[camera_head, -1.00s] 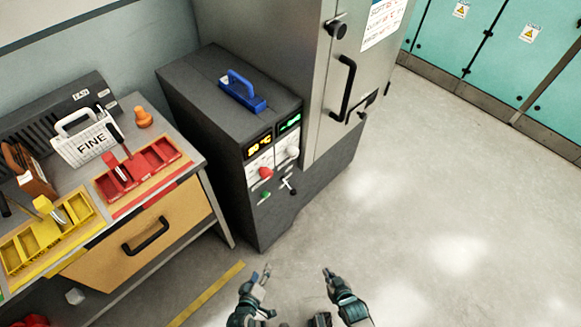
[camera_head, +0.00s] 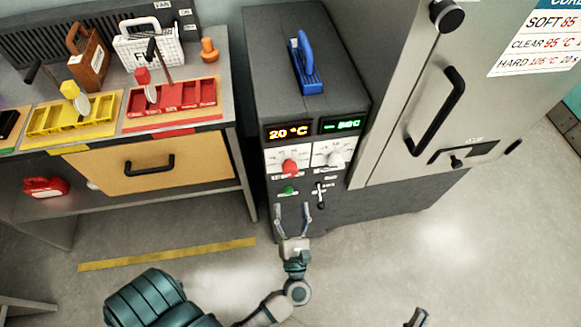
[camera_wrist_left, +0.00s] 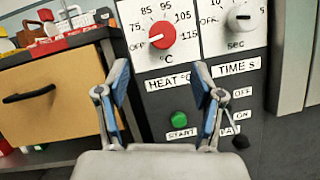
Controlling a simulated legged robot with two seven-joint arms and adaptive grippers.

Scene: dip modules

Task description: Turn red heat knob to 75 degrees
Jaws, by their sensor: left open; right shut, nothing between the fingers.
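The red heat knob (camera_head: 290,166) is on the front panel of the dark control box, under an orange display (camera_head: 290,131) reading 20 °C. In the left wrist view the red knob (camera_wrist_left: 162,35) sits in a dial marked 75 to 115 and OFF, its white pointer toward OFF at the left. My left gripper (camera_head: 293,208) is open and empty, below and in front of the panel; in the left wrist view its fingers (camera_wrist_left: 160,88) frame the HEAT label below the knob, not touching it. My right gripper (camera_head: 418,317) is shut at the bottom edge, only partly visible.
A white time knob (camera_head: 336,159) is right of the red one. A green start button (camera_wrist_left: 179,119) and an on/off lever (camera_head: 320,196) sit below. A grey cabinet (camera_head: 400,90) stands at right, a workbench with a drawer (camera_head: 155,164) at left. The floor in front is clear.

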